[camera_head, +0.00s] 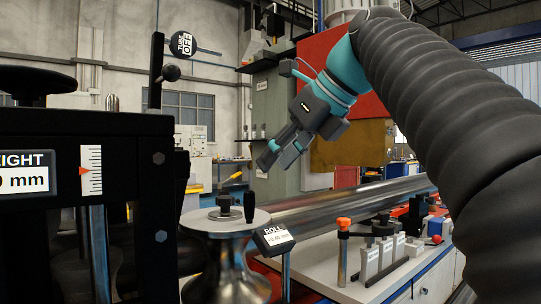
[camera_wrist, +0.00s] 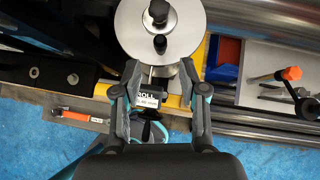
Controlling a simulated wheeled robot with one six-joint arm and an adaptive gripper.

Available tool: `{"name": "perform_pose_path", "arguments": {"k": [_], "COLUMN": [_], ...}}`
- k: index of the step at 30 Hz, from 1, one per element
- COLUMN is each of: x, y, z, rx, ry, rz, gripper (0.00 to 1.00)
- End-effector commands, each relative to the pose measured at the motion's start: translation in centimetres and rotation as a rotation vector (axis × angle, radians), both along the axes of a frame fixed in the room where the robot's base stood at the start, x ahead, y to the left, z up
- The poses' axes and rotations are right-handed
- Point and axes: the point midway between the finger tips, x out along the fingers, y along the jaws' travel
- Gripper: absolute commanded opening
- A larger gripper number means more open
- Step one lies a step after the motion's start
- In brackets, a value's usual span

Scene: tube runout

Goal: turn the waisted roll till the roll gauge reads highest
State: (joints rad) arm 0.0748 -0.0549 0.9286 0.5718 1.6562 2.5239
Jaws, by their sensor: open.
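The waisted roll (camera_head: 226,264) is a shiny metal spool with a wide flat top flange, standing upright at the lower middle of the head view. A black crank knob (camera_head: 249,207) and a central black nut (camera_head: 225,204) sit on its top. In the wrist view the roll's top disc (camera_wrist: 185,28) is at the top centre. The roll gauge (camera_head: 272,238) is a small tilted display labelled ROLL; its digits are too small to read surely. It also shows in the wrist view (camera_wrist: 147,101). My gripper (camera_head: 275,153) is open and empty above the roll, its fingers apart either side of the gauge in the wrist view.
A black frame with a height display (camera_head: 25,176) and scale (camera_head: 91,170) stands at left. A long steel tube (camera_head: 340,203) runs behind the roll. A white bench (camera_head: 325,275) at right holds blocks and an orange-knobbed clamp (camera_head: 343,228). Blue floor shows in the wrist view.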

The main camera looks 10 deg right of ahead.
Motion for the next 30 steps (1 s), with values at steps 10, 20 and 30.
{"name": "perform_pose_path", "arguments": {"k": [10,20,30], "x": [0.9,2.6,4.4], "y": [2.0,3.6,5.2], "z": [-1.5,-4.2,-6.7], "rx": [0.002,0.000,0.000], "ry": [0.002,0.000,0.000], "rz": [0.018,0.018,0.015], "gripper": [0.42,0.42,0.42]}}
